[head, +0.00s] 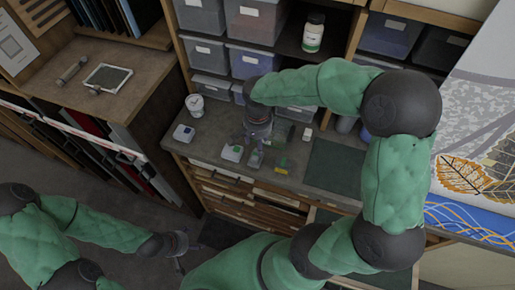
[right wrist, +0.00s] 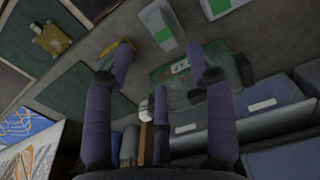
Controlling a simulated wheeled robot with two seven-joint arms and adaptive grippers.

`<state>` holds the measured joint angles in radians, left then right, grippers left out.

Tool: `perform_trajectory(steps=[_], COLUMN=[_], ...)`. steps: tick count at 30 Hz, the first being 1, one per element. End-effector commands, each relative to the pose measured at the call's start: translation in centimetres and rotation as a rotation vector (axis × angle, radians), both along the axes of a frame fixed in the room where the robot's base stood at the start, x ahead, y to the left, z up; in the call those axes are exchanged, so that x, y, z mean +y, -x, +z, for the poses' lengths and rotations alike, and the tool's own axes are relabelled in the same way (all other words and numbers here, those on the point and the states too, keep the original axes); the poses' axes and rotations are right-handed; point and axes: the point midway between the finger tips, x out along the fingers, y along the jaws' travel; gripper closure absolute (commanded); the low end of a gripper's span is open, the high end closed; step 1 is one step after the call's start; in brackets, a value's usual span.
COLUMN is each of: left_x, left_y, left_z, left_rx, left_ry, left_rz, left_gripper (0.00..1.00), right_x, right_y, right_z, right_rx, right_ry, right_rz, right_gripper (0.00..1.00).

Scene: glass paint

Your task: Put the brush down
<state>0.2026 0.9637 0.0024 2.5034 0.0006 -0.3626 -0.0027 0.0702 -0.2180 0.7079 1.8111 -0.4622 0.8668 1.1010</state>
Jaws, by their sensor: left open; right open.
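I cannot make out a brush for certain in either view. My right gripper (head: 258,128) is over the grey counter (head: 205,150), in front of the shelf bins; its fingers stand apart in the right wrist view (right wrist: 163,72). A green-and-clear item with a white label (right wrist: 172,70) shows between and beyond these fingers. A yellow piece (right wrist: 118,52) is partly hidden behind the left finger. On the counter, small green-and-white items (head: 232,153) and a yellow-green item (head: 281,170) lie near the gripper. My left gripper (head: 178,243) is open and empty, low at the left, away from the counter.
Grey bins (head: 257,22) fill the shelf behind the counter. A white tub (head: 195,105) stands at the counter's left, and a dark green mat (head: 335,166) lies at its right. A drawer (head: 335,215) stands out below. Patterned artwork (head: 475,170) is at the right.

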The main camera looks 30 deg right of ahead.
Motion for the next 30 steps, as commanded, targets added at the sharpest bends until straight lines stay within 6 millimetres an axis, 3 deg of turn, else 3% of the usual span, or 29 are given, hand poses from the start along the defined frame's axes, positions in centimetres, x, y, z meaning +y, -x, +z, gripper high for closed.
perform_trajectory(steps=[3,9,30], left_x=[0.0,0.0,0.0], left_y=[0.0,0.0,0.0], left_z=[0.1,0.2,0.2], left_rx=[0.000,0.000,0.000], left_ry=[0.000,0.000,0.000], left_rz=[0.000,0.000,0.000], left_gripper=[0.25,0.25,0.25], right_x=[0.0,0.0,0.0], right_y=[-0.1,0.0,0.0], right_z=[2.0,3.7,3.9], right_rx=[-0.004,-0.001,0.000], right_ry=[0.000,-0.001,0.000], right_rz=[0.001,0.000,0.000], right_gripper=[0.45,0.45,0.45])
